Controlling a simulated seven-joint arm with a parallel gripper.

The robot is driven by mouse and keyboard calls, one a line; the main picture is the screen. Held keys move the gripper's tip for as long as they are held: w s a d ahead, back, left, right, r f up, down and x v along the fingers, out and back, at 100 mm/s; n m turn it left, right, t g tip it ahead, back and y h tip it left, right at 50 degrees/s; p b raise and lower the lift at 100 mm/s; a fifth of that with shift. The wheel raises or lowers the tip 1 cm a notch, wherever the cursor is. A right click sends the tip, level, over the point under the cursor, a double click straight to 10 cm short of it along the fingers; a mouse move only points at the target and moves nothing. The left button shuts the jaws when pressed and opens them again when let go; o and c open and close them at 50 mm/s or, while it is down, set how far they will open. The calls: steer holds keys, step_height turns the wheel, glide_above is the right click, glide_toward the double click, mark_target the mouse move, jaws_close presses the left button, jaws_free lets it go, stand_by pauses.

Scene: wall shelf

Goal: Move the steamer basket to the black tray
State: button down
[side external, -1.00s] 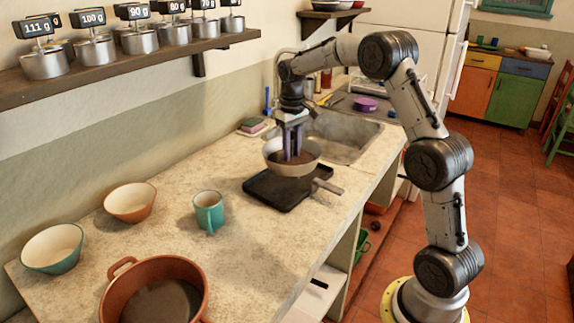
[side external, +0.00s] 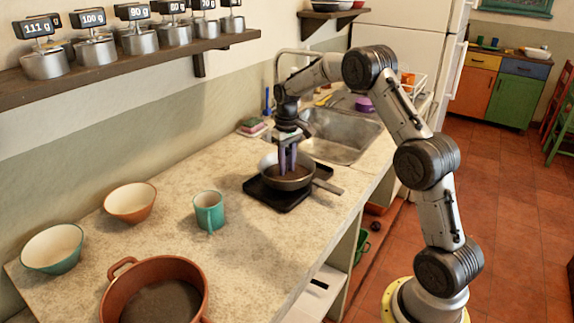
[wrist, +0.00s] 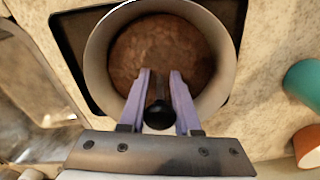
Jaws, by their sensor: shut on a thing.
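The steamer basket (side external: 292,184) is a round vessel with a pale rim and a brown floor, at the black tray (side external: 268,195) beside the sink. In the wrist view the basket (wrist: 128,50) fills the top centre, with the tray (wrist: 70,42) showing around its edge. My gripper (side external: 287,163) reaches straight down into the basket. In the wrist view its purple fingers (wrist: 159,75) are shut on the basket's black central knob (wrist: 159,115). The basket sits low over the tray; the contact beneath is hidden. A flat grey handle (side external: 327,187) sticks out to the right.
A teal mug (side external: 209,211), two bowls (side external: 131,203) and a terracotta pot (side external: 186,263) stand left on the counter. The sink (side external: 343,138) lies behind the tray. Counter between mug and tray is clear.

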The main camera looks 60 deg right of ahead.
steer(key=c, duration=0.6)
jaws_free()
step_height(320, 180, up, 12)
steer(key=shift+r, duration=0.1)
steer(key=s+a+r+n+t, duration=0.1)
steer(key=s+a+r, duration=0.3)
steer(key=s+a, duration=0.2)
steer(key=s+a+r+t, duration=0.2)
steer(key=s+a+r, duration=0.2)
steer(key=s+a, duration=0.2)
steer(key=s+a+f+t, duration=0.1)
steer(key=s+a+f, duration=0.1)
steer(key=s, duration=0.4)
steer(key=s+a+f+n, duration=0.1)
steer(key=s+a+f, duration=0.1)
steer(key=s, duration=0.4)
steer(key=s+a+f+n+t, duration=0.1)
steer(key=s+a+f, duration=0.1)
steer(key=s+a, duration=0.2)
steer(key=shift+s+a+t, duration=0.25)
steer(key=shift+s+t, duration=0.05)
steer(key=shift+s, duration=0.75)
